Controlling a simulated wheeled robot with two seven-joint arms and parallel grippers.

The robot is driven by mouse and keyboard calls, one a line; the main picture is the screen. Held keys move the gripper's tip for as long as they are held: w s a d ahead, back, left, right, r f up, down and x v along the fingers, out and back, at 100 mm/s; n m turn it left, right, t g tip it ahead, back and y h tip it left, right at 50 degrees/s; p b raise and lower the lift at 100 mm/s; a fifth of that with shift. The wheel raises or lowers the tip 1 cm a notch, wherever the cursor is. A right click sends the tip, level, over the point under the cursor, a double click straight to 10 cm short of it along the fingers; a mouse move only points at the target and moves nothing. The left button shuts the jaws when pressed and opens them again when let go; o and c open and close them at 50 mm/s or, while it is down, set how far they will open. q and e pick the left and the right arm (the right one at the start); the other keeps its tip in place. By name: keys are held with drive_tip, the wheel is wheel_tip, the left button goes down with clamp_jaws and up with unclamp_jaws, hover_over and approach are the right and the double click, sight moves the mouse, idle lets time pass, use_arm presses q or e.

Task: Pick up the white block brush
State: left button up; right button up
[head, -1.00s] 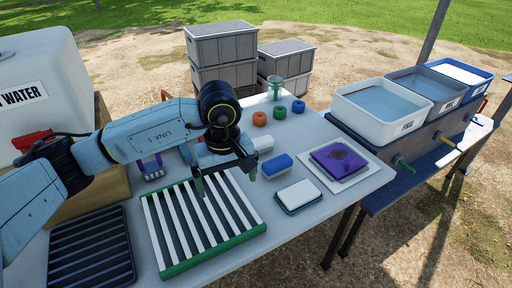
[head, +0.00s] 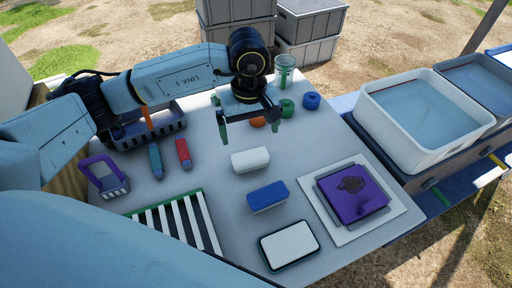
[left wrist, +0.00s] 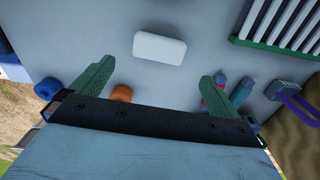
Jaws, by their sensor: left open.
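The white block brush (head: 250,160) lies on the grey table in the head view, a plain white block with rounded edges. It also shows in the left wrist view (left wrist: 159,47), ahead of the fingertips and between their lines. My left gripper (head: 248,132) is open and empty, with its green fingers spread wide. It hangs above the table around the far side of the white block, apart from it. In the left wrist view both fingers of the gripper (left wrist: 157,70) show with nothing between them. My right gripper is not in view.
A blue block (head: 268,196) and a white pad with a dark rim (head: 289,245) lie nearer. A purple cloth (head: 352,192) lies at right. Orange (head: 257,122), green and blue rings and a clear cup (head: 284,70) stand beyond. A slatted rack (head: 180,222) is at the front left.

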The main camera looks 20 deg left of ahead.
use_arm(q)
hover_over(251, 158)
drive_tip(key=f, duration=0.5)
drive_tip(key=shift+s, duration=0.2)
drive_tip(key=f, duration=0.6)
drive_tip(key=shift+w+f, duration=0.2)
drive_tip(key=shift+f, duration=0.05)
drive_tip(key=c, duration=0.7)
